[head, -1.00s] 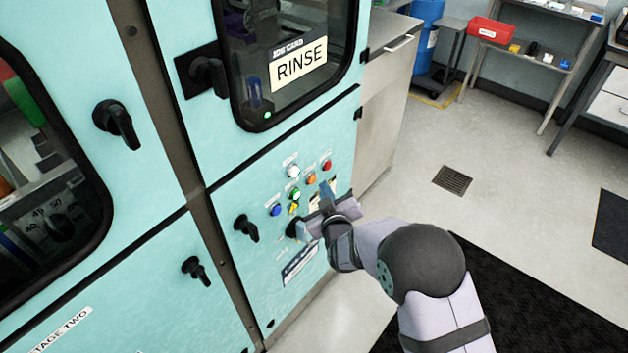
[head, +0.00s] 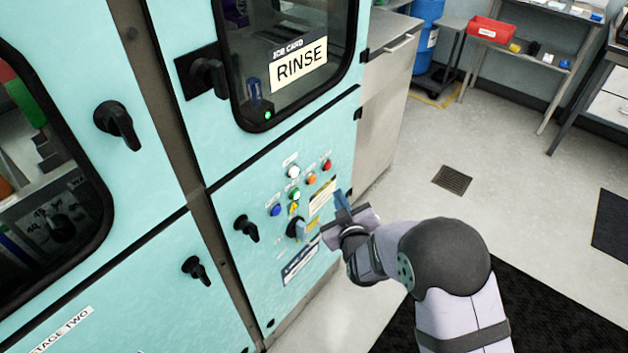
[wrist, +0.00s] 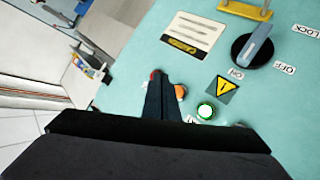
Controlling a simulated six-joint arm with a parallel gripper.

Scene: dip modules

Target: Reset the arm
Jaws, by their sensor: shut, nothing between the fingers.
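My gripper (head: 340,212) is in front of the control panel on the lower right teal door, shut and empty, a little right of the panel's buttons. In the wrist view its fingers (wrist: 161,100) are together and partly cover an orange button (wrist: 181,92). The rotary switch (head: 296,228) with a grey handle sits left of my gripper; in the wrist view it (wrist: 253,45) stands between ON and OFF labels. A green button (wrist: 205,111) looks lit beside a yellow warning triangle. My gripper appears apart from the panel.
White (head: 293,172), red (head: 327,165) and blue (head: 275,210) buttons are on the panel. Black door handles (head: 247,229) stick out left of it. A steel cabinet (head: 386,100) stands beside the machine. Open floor (head: 520,170) lies to the right.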

